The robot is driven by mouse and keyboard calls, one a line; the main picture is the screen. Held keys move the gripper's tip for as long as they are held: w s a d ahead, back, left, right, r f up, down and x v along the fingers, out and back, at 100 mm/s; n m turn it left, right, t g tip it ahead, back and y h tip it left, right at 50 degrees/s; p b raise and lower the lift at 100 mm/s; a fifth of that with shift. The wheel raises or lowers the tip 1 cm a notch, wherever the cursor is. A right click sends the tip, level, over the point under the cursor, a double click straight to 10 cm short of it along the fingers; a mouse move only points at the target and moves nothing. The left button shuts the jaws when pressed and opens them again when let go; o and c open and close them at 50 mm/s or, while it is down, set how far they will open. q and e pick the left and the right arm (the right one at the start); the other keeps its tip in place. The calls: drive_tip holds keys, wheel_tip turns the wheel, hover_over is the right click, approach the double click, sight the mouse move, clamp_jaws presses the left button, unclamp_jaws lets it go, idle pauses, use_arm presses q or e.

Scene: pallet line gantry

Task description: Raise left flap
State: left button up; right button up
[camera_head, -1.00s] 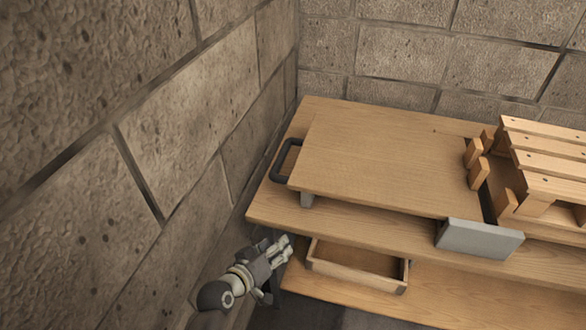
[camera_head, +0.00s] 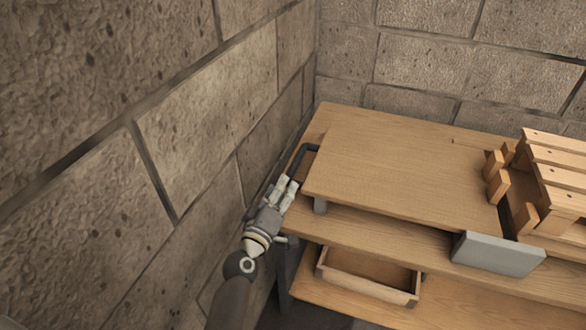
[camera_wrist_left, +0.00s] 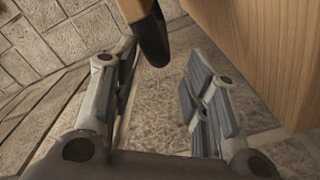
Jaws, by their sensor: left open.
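The left flap (camera_head: 400,165) is a flat wooden panel that lies level above the workbench top. A dark bar handle (camera_head: 300,158) sticks out from its left edge. My left gripper (camera_head: 287,184) is open and empty, just in front of and below the handle, near the bench's left edge. In the left wrist view, the dark handle end (camera_wrist_left: 152,42) shows at the top, between the lines of the two spread fingers (camera_wrist_left: 163,72). Contact with the handle cannot be told. My right gripper is not in view.
A stone wall (camera_head: 190,140) runs close along the left of my arm. A grey plate (camera_head: 497,254) stands at the flap's front right corner. A slatted wooden pallet (camera_head: 562,175) is at the right. An open wooden drawer (camera_head: 370,283) juts out below the bench top.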

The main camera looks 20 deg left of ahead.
sight(293, 169)
use_arm(q)
drive_tip(key=w, duration=0.9)
drive_tip(key=shift+w+d, duration=0.1)
drive_tip(key=shift+d, duration=0.1)
clamp_jaws()
